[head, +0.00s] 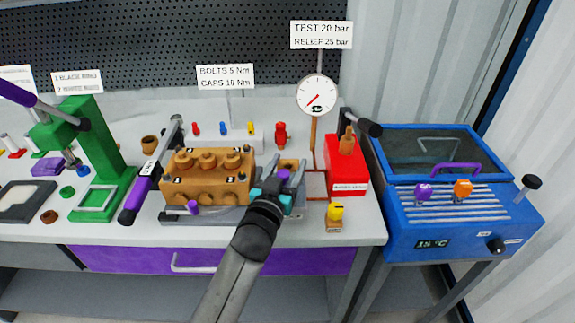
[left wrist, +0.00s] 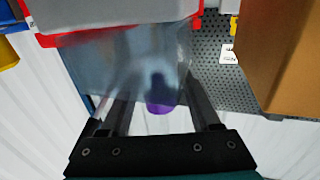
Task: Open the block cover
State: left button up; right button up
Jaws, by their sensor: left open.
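The tan pump block (head: 207,190) stands on the bench with several round caps on top and a purple knob (head: 193,208) low at its front. My left gripper (head: 284,172) is open at the block's right end, over a smaller brown part (head: 288,165). In the left wrist view, a translucent grey panel (left wrist: 125,65) lies beyond my open fingers (left wrist: 160,112), with a purple piece (left wrist: 160,108) between them. I cannot tell whether this panel is the block cover, or whether the fingers touch anything. A tan surface (left wrist: 285,60) fills the right of that view. My right gripper is not in view.
A red box (head: 345,165) and a pressure gauge (head: 317,95) stand right of my gripper. A yellow-topped piece (head: 335,211) sits near the front edge. A purple-handled tool (head: 140,195) and a green press (head: 95,150) are left of the block. A blue lidded bath (head: 445,225) stands far right.

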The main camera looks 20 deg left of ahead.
pick_arm(q)
jog(key=shift+c, duration=0.2)
grip_shut()
dwell(1.1)
